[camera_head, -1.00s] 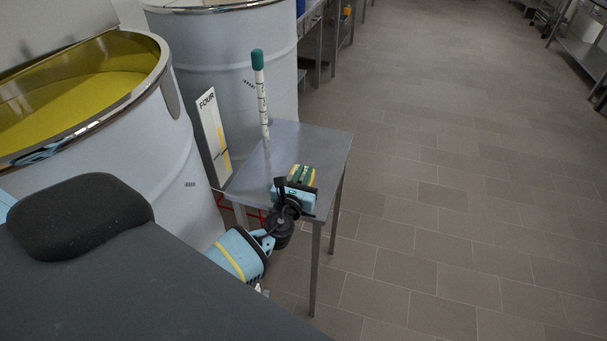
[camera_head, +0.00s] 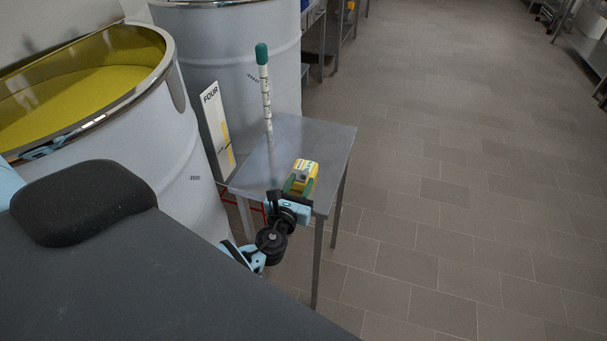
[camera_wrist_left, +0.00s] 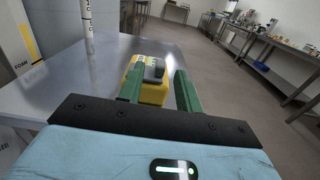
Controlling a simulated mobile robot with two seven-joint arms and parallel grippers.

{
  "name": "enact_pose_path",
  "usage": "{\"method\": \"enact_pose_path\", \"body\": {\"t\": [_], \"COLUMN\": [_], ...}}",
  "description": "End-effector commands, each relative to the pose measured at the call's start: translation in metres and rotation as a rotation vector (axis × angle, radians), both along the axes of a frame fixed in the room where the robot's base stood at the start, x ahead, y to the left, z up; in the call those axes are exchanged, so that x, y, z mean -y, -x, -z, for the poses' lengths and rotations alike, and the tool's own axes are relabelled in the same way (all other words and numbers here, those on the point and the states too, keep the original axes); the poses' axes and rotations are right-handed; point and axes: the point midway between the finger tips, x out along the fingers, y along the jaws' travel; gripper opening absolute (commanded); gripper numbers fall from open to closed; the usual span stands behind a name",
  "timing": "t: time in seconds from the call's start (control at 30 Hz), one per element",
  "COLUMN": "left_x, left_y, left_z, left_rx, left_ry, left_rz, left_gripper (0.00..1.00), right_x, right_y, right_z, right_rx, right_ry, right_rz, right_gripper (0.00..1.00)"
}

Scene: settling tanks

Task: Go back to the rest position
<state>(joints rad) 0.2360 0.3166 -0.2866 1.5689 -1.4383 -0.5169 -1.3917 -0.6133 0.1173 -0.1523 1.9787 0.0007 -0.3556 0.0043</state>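My left gripper (camera_head: 298,188) is open at the near edge of the small metal table (camera_head: 325,135). Its two green fingers point over the tabletop. A yellow device with a grey top (camera_head: 303,174) is on the table just ahead of the fingers. In the left wrist view the same yellow device (camera_wrist_left: 152,85) shows between and beyond the spread fingers (camera_wrist_left: 158,75), with a gap visible on the right side. Contact on the left side cannot be told. My right gripper is not in view.
A striped rod with a green top (camera_head: 265,90) stands upright on the table. A nearer tank (camera_head: 165,135) holds yellow liquid. The tiled floor to the right is clear.

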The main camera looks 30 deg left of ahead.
Motion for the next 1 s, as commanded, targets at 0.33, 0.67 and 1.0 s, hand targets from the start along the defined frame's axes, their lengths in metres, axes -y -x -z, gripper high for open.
{"method": "enact_pose_path", "body": {"t": [0.33, 0.67, 1.0], "left_x": [0.004, 0.004, -0.006], "left_y": [0.018, 0.017, 0.060], "left_z": [0.000, 0.000, 0.016], "left_rx": [0.000, 0.000, 0.014], "left_ry": [0.000, 0.000, 0.399], "left_rz": [-0.001, -0.001, -0.151], "left_gripper": [0.35, 0.35, 0.35], "right_x": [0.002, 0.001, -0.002], "right_y": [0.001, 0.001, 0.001], "right_z": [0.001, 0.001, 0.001], "right_rx": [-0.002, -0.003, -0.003], "right_ry": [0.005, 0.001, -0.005], "right_rz": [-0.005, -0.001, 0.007], "right_gripper": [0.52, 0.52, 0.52]}}
